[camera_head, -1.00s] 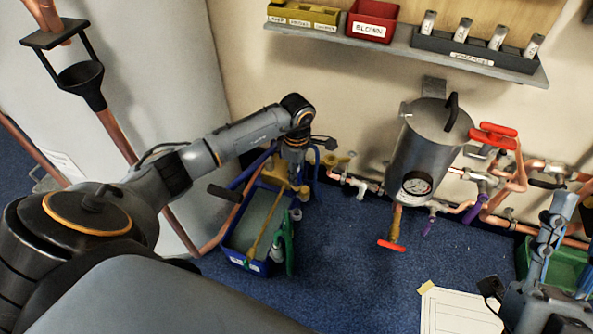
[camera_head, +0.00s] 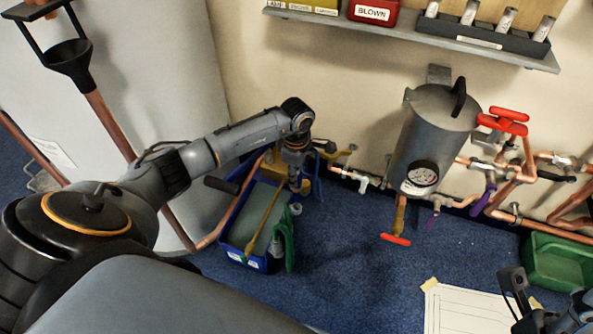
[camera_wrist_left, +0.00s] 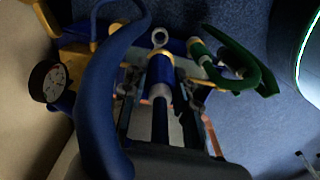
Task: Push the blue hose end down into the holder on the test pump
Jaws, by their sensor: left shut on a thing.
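The test pump is a blue tub (camera_head: 231,252) with a yellow lever (camera_head: 262,222) on the floor by the wall. My left gripper (camera_head: 298,186) points down at its back right corner. In the left wrist view my left gripper (camera_wrist_left: 160,100) is shut on the blue hose end (camera_wrist_left: 159,70), a blue sleeve with a pale tip. The blue hose (camera_wrist_left: 98,90) loops up at the left of it. The holder is not clearly visible, so I cannot tell whether the end touches it. My right gripper (camera_head: 520,295) is partly in view at the lower right.
A green hose (camera_wrist_left: 235,60) lies right of the gripper, and a gauge (camera_wrist_left: 50,82) is at the left. A grey tank (camera_head: 432,135) and copper pipes (camera_head: 515,170) line the wall. A green crate (camera_head: 556,262) and white sheet (camera_head: 465,308) lie on the right; blue floor between is clear.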

